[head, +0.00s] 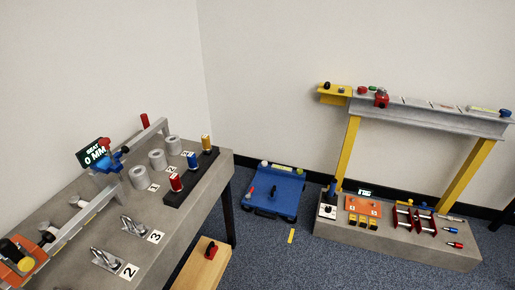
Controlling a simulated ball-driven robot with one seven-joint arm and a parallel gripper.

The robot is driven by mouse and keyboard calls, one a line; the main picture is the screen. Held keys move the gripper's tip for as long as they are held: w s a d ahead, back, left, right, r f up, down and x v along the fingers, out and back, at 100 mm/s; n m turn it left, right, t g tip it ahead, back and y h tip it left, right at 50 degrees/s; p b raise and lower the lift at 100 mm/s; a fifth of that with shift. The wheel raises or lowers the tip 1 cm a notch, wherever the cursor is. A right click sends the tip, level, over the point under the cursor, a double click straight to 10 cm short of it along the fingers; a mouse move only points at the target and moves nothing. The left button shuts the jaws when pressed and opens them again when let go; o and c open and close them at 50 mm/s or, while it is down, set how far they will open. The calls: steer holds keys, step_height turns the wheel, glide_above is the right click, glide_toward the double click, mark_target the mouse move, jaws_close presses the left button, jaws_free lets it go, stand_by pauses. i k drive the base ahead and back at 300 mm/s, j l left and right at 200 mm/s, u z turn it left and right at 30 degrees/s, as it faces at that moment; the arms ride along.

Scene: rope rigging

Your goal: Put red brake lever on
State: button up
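A red lever-like handle (176,182) stands upright in a black base (186,188) on the grey bench. A blue handle (193,162) and a yellow handle (206,143) stand in a row behind it. Each has a pale label. I cannot tell for certain which red part is the brake lever, or its setting. Another red upright piece (145,120) stands at the far end of the bench's grey rail. My gripper is not in view.
The bench (95,225) carries grey cylinders (157,159), metal hooks (133,226) and a "SEAT 0 MM" display (93,153).

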mark_target(248, 196)
steer(key=i+u, duration=0.2)
steer(key=i, duration=0.25)
steer(key=i+l+u, duration=0.15)
steer(key=i, duration=0.3)
steer(key=i+l+u, duration=0.2)
steer(key=i, duration=0.2)
steer(key=i+l+u, duration=0.15)
steer(key=i+l, duration=0.15)
steer(key=i+l+u, duration=0.1)
steer(key=i+l, duration=0.25)
steer(key=i+l+u, duration=0.15)
steer(key=i+l, duration=0.2)
steer(key=i+l+u, duration=0.15)
steer(key=i+l, duration=0.15)
steer(key=l, duration=0.15)
steer(key=i+l+u, duration=0.1)
steer(key=i+l, duration=0.15)
steer(key=l, duration=0.2)
steer(key=i+l+u, duration=0.15)
steer(key=l, duration=0.3)
steer(key=i, duration=0.1)
